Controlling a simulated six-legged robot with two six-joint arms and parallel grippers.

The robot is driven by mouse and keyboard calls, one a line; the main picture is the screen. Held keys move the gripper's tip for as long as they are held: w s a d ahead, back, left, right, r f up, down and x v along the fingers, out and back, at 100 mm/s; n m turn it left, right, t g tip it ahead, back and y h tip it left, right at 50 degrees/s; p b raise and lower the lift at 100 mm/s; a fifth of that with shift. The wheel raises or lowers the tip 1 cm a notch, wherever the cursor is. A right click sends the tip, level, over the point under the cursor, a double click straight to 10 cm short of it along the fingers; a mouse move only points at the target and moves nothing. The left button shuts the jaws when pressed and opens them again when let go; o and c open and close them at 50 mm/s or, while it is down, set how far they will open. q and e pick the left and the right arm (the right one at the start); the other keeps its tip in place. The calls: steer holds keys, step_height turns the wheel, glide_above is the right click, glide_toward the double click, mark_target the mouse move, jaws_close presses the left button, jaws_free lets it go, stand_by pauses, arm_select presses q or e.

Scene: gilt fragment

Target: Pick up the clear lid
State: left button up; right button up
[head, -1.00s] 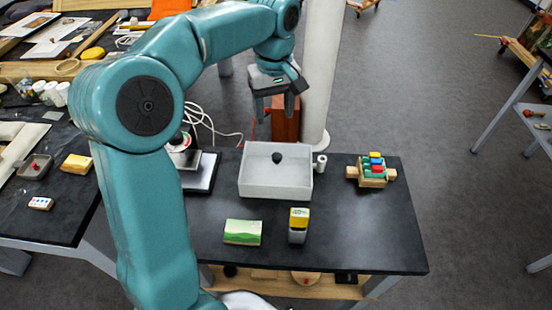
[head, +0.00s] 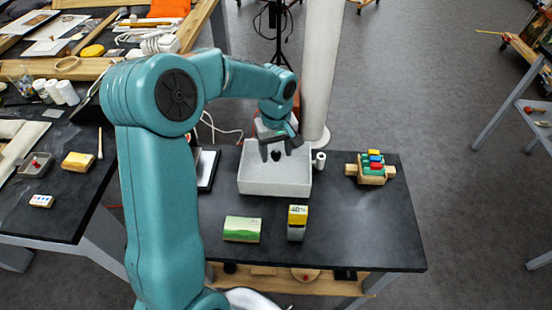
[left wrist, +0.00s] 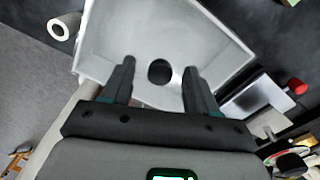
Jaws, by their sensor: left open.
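The clear lid (head: 256,170) lies on top of a white open-topped box (head: 275,189) on the black table, with a dark round knob at its middle. The lid (left wrist: 212,48) and its knob (left wrist: 160,72) also show in the left wrist view. My left gripper (head: 280,150) is open above the lid, its fingers pointing down. In the left wrist view the two fingertips (left wrist: 159,66) stand on either side of the knob, apart from it. How high they are above it is hard to tell. My right gripper is not in view.
A small white roll (head: 319,161) stands close to the box's right side. A wooden tray with coloured blocks (head: 371,167) is at the right. The table's right front is clear.

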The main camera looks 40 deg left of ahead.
mark_target(276, 153)
arm_select(q)
jaws_close()
steer(key=shift+r, duration=0.15)
step_height(276, 153, up, 20)
steer(key=p, duration=0.1)
stand_by(0.3)
